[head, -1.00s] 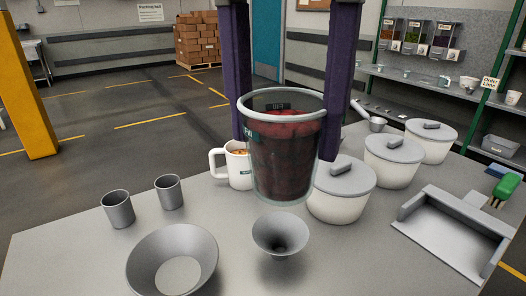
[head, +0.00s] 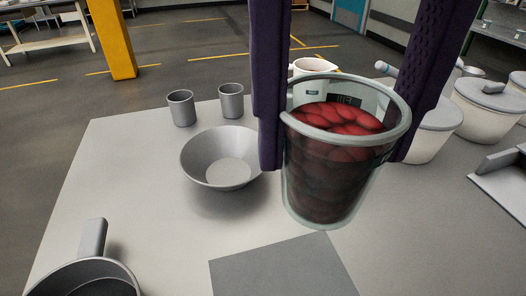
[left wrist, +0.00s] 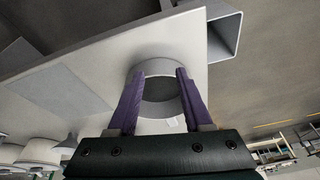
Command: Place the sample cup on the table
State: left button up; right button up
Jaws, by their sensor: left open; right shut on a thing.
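The sample cup (head: 330,185) is a clear, tapered cup filled with red candies. My right gripper (head: 333,160) is shut on it, with one purple finger on each side, and holds it upright. The cup appears to be above the table (head: 120,200), but its exact height is hard to tell. My left gripper (left wrist: 162,72) shows only in the left wrist view. It is open, its two purple fingers apart, over a round grey vessel (left wrist: 157,55) near the table edge; I cannot tell whether they touch it.
A flat darker grey mat (head: 285,268) lies in front of the cup. A wide grey bowl (head: 222,160) and two grey tumblers (head: 181,108) stand left. A round dark pan (head: 85,278) is at the front left. White lidded pots (head: 485,112) stand right. The left-middle table is clear.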

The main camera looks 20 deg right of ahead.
pick_arm(q)
jog(key=shift+f, duration=0.25)
pick_arm(e)
jog(key=shift+s+a+f+m, duration=0.15)
jog(key=shift+f+m, duration=0.2)
jog(key=shift+m, duration=0.55)
pick_arm(q)
notch_tip(320, 180, down, 3)
jog(key=b, duration=0.3)
jog(key=shift+d+f+b, duration=0.1)
jog(key=shift+f+b, duration=0.1)
jog(key=shift+b, duration=0.1)
jog(key=shift+f+b, duration=0.3)
jog(key=shift+b, duration=0.05)
pick_arm(e)
jog(key=shift+f, duration=9.95)
pick_arm(q)
jog(key=shift+f, duration=0.15)
pick_arm(e)
jog(key=shift+f, duration=0.15)
jog(key=o, duration=1.4)
